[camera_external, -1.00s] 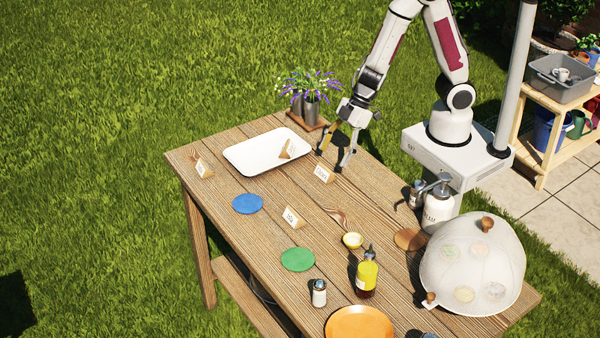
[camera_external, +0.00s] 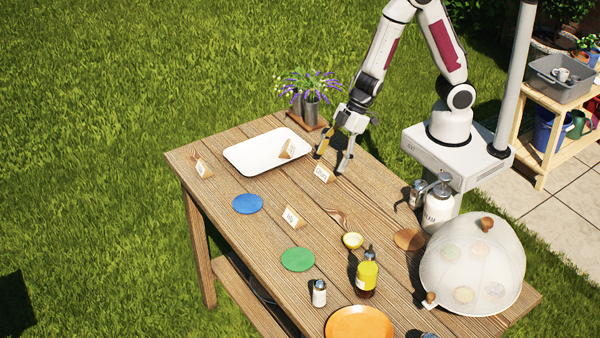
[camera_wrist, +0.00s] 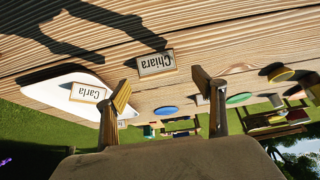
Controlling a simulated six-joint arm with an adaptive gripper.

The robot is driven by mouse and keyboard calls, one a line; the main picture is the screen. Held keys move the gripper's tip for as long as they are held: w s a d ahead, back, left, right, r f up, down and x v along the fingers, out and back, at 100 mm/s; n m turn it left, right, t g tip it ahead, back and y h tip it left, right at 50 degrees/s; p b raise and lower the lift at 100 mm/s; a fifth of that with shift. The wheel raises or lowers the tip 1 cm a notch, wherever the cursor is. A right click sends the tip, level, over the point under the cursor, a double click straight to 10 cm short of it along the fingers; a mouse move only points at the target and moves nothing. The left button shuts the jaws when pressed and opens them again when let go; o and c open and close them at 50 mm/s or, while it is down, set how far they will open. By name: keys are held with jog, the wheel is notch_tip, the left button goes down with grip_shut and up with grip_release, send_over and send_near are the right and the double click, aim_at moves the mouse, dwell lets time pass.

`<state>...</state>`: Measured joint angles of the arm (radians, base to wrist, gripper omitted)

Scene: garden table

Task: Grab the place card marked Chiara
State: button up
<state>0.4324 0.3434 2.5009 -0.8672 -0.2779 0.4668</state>
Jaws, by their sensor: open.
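The Chiara place card (camera_wrist: 156,64) is a small wooden wedge with a white label, and its name reads clearly in the wrist view. In the external view the Chiara card (camera_external: 324,173) stands on the table just in front of my gripper (camera_external: 334,164). In the wrist view my gripper (camera_wrist: 163,98) is open, its two fingers spread wide, and the card shows between and beyond them. Nothing is held. I cannot tell the exact gap between fingers and card. A similar card marked Carla (camera_wrist: 88,92) stands on the white tray (camera_external: 240,156).
More place cards stand at the left corner (camera_external: 203,168) and mid-table (camera_external: 293,217). A blue disc (camera_external: 247,204) and a green disc (camera_external: 298,260) lie flat. Flower pots (camera_external: 311,108) stand behind my gripper. A mesh dome (camera_external: 470,265) covers the table's right end.

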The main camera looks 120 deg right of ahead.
aim_at(325, 168)
jog(key=shift+x, duration=2.3)
jog(key=shift+w+d, duration=0.1)
jog(key=shift+d, duration=0.05)
jog(key=shift+r, duration=0.1)
jog(key=shift+c, duration=0.4)
jog(key=c, duration=1)
